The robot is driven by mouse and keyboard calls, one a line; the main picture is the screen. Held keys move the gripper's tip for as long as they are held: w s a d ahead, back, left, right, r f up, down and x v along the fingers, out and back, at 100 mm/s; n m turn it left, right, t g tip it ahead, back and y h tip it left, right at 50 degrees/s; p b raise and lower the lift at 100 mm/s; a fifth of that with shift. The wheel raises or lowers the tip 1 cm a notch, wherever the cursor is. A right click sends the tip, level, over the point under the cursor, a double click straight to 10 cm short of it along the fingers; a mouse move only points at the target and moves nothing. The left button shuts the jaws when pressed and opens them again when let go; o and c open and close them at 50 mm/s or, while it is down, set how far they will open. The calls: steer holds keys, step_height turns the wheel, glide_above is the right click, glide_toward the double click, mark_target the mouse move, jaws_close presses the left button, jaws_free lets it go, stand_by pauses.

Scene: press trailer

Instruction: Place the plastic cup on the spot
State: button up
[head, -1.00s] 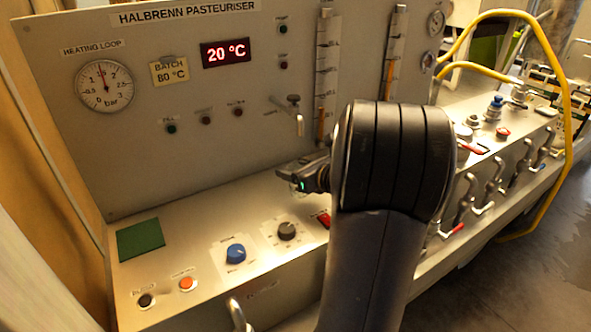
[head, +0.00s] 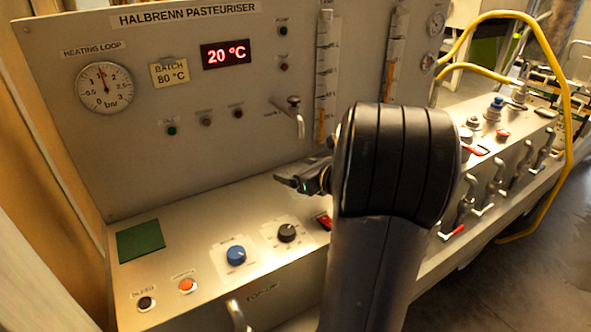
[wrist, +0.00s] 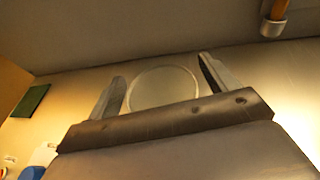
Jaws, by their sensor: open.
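My gripper (head: 288,182) is open above the panel's sloping front shelf, left of my black arm joint in the head view. In the wrist view its two fingers (wrist: 161,68) stand apart. A pale, see-through round shape (wrist: 163,88) with a thin rim lies between them; it looks like the plastic cup seen end-on. I cannot tell whether the fingers touch it. I make out no cup in the head view. A green square patch (head: 140,241), possibly the spot, lies flat and bare at the shelf's left end. It also shows in the wrist view (wrist: 30,101).
A blue knob (head: 236,255), a black knob (head: 287,232) and an orange button (head: 187,285) stand on the shelf between the patch and my arm. A tap (head: 292,115) juts from the upright panel. Bare shelf lies behind the knobs.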

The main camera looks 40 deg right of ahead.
steer(key=v, duration=1.1)
steer(key=shift+s, duration=0.2)
steer(key=shift+c, duration=0.4)
